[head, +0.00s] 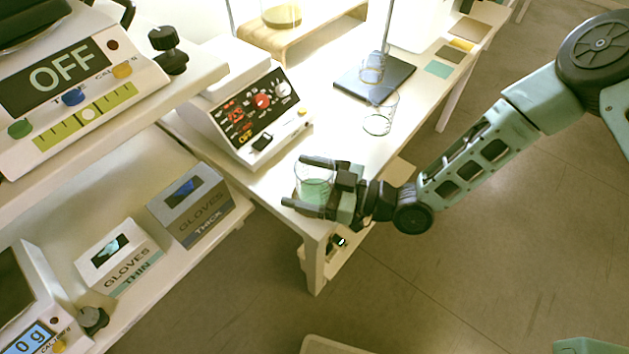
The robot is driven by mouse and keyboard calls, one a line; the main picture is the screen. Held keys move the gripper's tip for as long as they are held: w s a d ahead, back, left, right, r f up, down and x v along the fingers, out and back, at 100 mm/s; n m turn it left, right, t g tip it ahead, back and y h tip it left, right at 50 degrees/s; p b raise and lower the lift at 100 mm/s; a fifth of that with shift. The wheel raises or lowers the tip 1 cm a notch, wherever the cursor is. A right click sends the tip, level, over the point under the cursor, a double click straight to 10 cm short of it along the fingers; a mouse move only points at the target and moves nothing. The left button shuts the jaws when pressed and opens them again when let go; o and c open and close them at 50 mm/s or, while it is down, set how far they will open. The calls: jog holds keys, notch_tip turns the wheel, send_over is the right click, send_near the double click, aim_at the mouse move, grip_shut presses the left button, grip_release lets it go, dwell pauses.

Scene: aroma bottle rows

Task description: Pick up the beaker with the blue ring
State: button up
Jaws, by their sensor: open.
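A clear glass beaker (313,187) with teal-green contents shows near the front corner of the white table. My gripper (294,182) is open, with one dark finger on the far side of this beaker and one on the near side. I cannot tell whether the fingers touch the glass. No blue ring can be made out on it; part of it is hidden by the near finger. Another clear glass vessel (379,123) stands farther back on the table, and I cannot make out a ring colour on it.
A white device with a dark control panel (258,108) stands left of the beaker. A dark stand base (352,83) is behind. Glove boxes (190,205) (118,256) sit on the lower left shelf. Open floor lies to the right.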

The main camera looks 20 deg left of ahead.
jog(key=c, duration=1.2)
jog(key=shift+o, duration=0.2)
